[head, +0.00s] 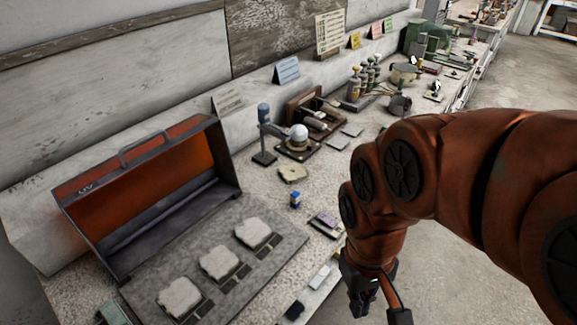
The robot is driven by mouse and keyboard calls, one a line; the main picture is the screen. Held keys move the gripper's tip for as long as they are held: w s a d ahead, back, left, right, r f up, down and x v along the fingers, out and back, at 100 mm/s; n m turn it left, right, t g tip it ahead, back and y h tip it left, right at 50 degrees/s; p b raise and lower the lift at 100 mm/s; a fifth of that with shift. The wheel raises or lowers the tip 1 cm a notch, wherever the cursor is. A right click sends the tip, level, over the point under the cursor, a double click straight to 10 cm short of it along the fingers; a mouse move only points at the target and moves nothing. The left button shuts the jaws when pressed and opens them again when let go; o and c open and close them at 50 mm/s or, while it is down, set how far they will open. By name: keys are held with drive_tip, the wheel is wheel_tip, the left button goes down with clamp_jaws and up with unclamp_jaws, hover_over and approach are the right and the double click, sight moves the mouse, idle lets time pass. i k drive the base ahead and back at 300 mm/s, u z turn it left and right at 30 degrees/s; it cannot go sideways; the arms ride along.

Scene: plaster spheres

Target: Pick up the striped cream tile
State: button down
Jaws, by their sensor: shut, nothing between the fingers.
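A small cream tile (292,174) lies flat on the speckled bench, in front of the stand with the white sphere. It has darker brownish marks, but it is too small to tell whether they are stripes. My gripper (360,306) is at the bottom of the head view, pointing down beyond the bench's front edge, with my orange arm above it. It is shut with nothing seen in it, well apart from the cream tile, toward the lower right.
An open orange-lined case (160,190) is at left, near several pale slabs (219,263). A white sphere (299,132) and grey tiles (352,130) lie behind.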

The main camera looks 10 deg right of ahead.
sight(301, 173)
drive_tip(key=u, duration=2.85)
drive_tip(key=k, duration=1.25)
drive_tip(key=z, duration=1.55)
drive_tip(key=i, duration=1)
drive_tip(key=u, duration=0.05)
